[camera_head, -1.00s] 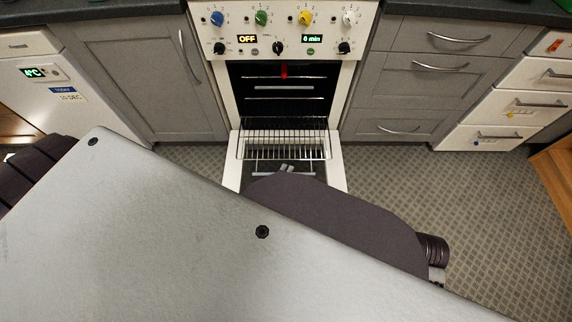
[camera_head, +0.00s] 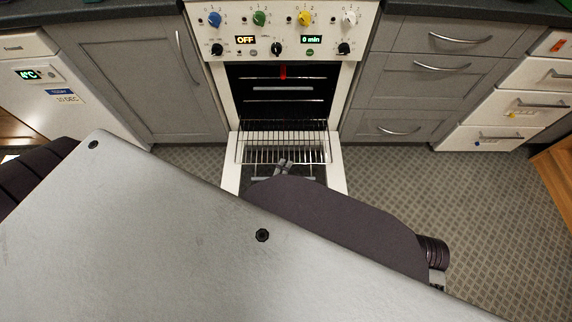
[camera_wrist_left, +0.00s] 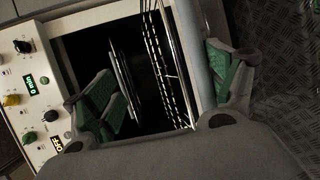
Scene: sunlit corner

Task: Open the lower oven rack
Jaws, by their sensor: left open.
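The oven door (camera_head: 337,178) is folded down open. The lower oven rack (camera_head: 252,147), a wire grid, extends out of the cavity above the door. In the left wrist view the rack (camera_wrist_left: 160,62) shows as curved wires between my fingers. My left gripper (camera_head: 283,166) is just in front of the rack's front edge, mostly hidden by my own arm. In the left wrist view the gripper (camera_wrist_left: 167,78) is open, with green pads spread wide and nothing held. Whether a finger touches the rack I cannot tell. My right gripper is not in view.
An upper rack (camera_head: 283,99) with a red piece (camera_head: 283,72) sits inside the oven. The control panel (camera_head: 280,30) is above. Grey cabinets (camera_head: 150,80) and drawers (camera_head: 430,80) flank the oven. Floor (camera_head: 480,200) at right is clear.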

